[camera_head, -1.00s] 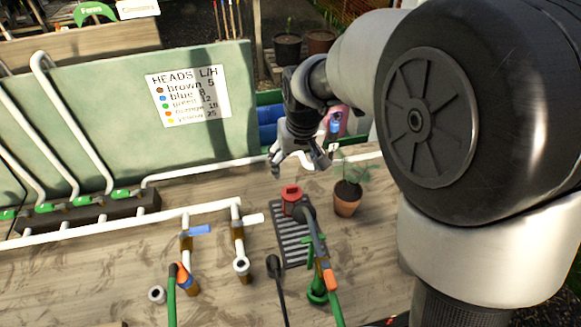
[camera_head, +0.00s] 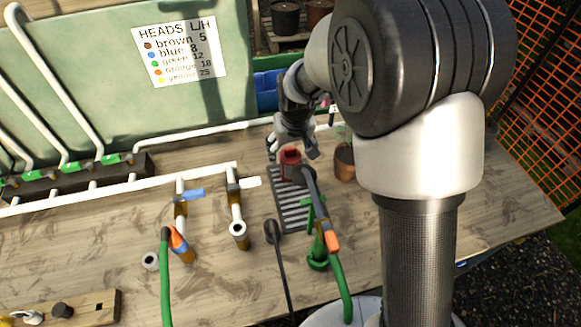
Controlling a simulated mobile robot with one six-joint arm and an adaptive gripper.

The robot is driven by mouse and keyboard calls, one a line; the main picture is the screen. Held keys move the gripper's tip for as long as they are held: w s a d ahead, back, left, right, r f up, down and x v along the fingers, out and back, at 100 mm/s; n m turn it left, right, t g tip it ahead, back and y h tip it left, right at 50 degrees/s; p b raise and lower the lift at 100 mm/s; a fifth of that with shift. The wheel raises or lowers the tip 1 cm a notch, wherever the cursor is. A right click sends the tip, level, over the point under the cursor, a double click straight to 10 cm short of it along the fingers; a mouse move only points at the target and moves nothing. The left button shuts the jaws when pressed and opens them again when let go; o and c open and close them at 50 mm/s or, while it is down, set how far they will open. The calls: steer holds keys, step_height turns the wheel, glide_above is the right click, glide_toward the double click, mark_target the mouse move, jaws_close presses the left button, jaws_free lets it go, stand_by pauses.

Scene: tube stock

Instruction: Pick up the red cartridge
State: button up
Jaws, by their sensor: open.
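The red cartridge (camera_head: 291,157) stands at the back end of a dark slatted grate (camera_head: 293,213) on the wooden bench. A dark fitting and a hose with an orange part lie right against its front right side. My gripper (camera_head: 292,150) is open, with its fingers pointing down just above and behind the cartridge. One finger shows at the cartridge's left and one at its right. I cannot tell whether either finger touches it.
A plant pot (camera_head: 344,162) stands close to the right of my gripper. White pipes with blue and white valve handles (camera_head: 194,195) lie to the left. A green stand (camera_head: 318,256) and a green hose (camera_head: 343,286) are in front. A green board (camera_head: 90,80) rises behind.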

steer(key=shift+c, duration=0.3)
steer(key=c, duration=1.2)
